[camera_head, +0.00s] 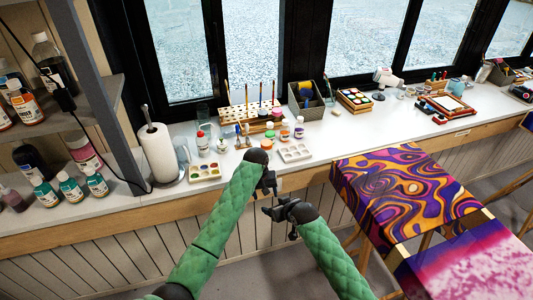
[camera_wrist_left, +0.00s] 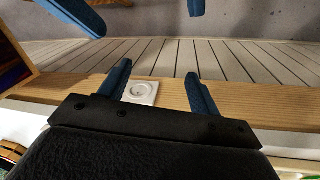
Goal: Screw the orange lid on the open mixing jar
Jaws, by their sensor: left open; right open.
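Several small paint jars with coloured lids stand on the white counter; one with an orange lid (camera_head: 284,122) is among them, small in the head view. I cannot tell which jar is the open mixing jar. My left gripper (camera_head: 269,184) hangs in front of the counter's front edge, below the jars. In the left wrist view its two blue fingers (camera_wrist_left: 158,76) are apart with nothing between them, over the wooden edge. My right gripper (camera_head: 273,212) is open and empty, lower and close to the left one. Blue fingers at the wrist view's top look like the right gripper's.
The counter (camera_head: 342,124) holds a paint palette (camera_head: 295,153), another palette (camera_head: 204,172), a brush rack (camera_head: 250,113) and a paper towel roll (camera_head: 157,153). Shelved bottles (camera_head: 72,190) are left.

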